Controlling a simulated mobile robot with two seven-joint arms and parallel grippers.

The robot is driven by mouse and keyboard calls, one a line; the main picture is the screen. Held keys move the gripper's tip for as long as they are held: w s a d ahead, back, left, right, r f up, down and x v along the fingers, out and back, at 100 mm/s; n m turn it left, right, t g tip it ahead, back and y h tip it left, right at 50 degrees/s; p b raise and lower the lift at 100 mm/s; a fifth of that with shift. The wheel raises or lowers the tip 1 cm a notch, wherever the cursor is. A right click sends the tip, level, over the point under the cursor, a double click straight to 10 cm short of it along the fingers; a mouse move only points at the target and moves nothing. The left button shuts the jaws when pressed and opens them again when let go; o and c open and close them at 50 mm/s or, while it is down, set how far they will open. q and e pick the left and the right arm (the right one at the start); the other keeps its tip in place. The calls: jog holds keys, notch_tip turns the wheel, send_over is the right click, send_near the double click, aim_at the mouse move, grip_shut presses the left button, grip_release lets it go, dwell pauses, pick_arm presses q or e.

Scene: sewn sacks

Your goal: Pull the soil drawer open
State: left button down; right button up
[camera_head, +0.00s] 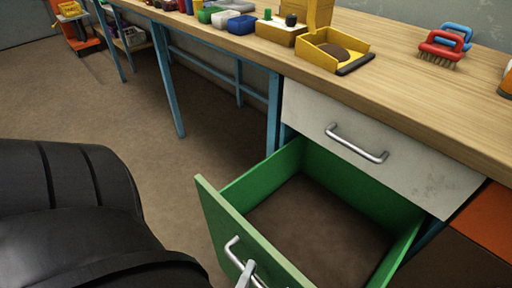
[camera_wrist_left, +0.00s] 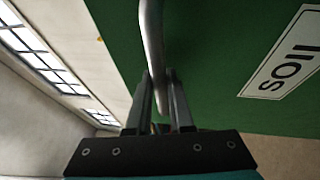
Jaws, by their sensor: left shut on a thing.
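The soil drawer (camera_head: 218,210) is green and stands well out from under the workbench, with brown soil covering its floor. In the left wrist view its green front (camera_wrist_left: 215,60) carries a white label (camera_wrist_left: 285,58) reading SOIL. A silver bar handle (camera_head: 236,254) is on that front; it also shows in the left wrist view (camera_wrist_left: 152,40). My left gripper (camera_wrist_left: 160,105) is shut on the handle, one finger on each side of the bar. In the head view only a fingertip (camera_head: 246,274) shows at the bottom edge. My right gripper is in neither view.
A closed white drawer (camera_head: 370,140) with its own handle sits above the green one. The wooden benchtop (camera_head: 400,80) holds a yellow dustpan-like tray (camera_head: 330,55), red and blue brushes (camera_head: 442,50) and small bins.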

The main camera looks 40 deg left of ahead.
pick_arm(q)
jog(key=shift+r, duration=0.1)
jog(key=c, duration=0.8)
grip_release()
jog(key=shift+s, duration=0.1)
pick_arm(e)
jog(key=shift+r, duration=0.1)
